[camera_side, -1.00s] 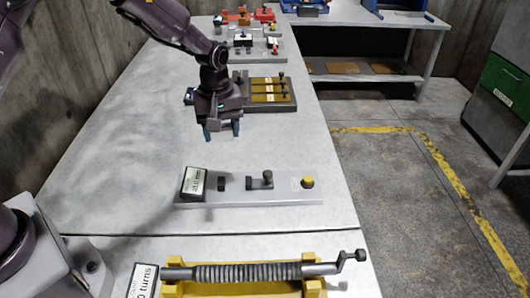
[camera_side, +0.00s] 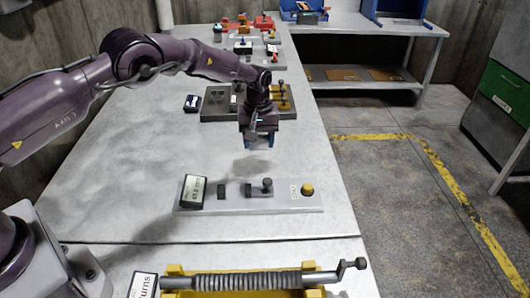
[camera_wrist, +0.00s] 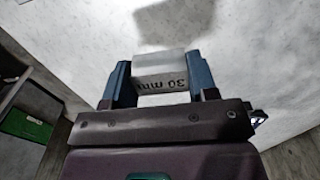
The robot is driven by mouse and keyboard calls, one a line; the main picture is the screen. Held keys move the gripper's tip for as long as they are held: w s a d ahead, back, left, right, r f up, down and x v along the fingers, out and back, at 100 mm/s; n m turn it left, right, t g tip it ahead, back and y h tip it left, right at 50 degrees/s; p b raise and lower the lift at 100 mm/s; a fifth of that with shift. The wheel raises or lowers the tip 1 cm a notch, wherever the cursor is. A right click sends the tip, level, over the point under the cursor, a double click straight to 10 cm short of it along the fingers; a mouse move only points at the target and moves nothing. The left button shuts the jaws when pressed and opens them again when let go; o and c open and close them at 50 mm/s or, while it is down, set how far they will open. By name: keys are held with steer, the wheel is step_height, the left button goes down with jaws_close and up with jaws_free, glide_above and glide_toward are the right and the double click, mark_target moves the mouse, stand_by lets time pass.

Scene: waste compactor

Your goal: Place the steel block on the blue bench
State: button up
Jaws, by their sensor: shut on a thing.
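My gripper (camera_side: 260,142) is in the middle of the side view, pointing down above the long grey table. In the wrist view, my gripper's blue fingers (camera_wrist: 165,80) are shut on a pale grey steel block (camera_wrist: 160,66) marked "30 mm". A dark shadow falls on the pale surface beyond the block. In the side view, the block is mostly hidden between the fingers and hard to make out. Blue structures stand at the far back: a blue open frame (camera_side: 368,14) and a smaller blue tray-like piece (camera_side: 287,14). I cannot tell which is the blue bench.
Below my gripper is a grey panel (camera_side: 232,206) with a display (camera_side: 194,191), a dark knob and a yellow button (camera_side: 307,189). Bare table extends to the left.

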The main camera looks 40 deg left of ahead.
mark_target(265, 161)
steer(key=shift+w+f, duration=1.2)
steer(key=shift+f, duration=1.65)
steer(key=shift+f, duration=0.1)
steer(key=o, duration=1.1)
steer(key=shift+f, duration=0.1)
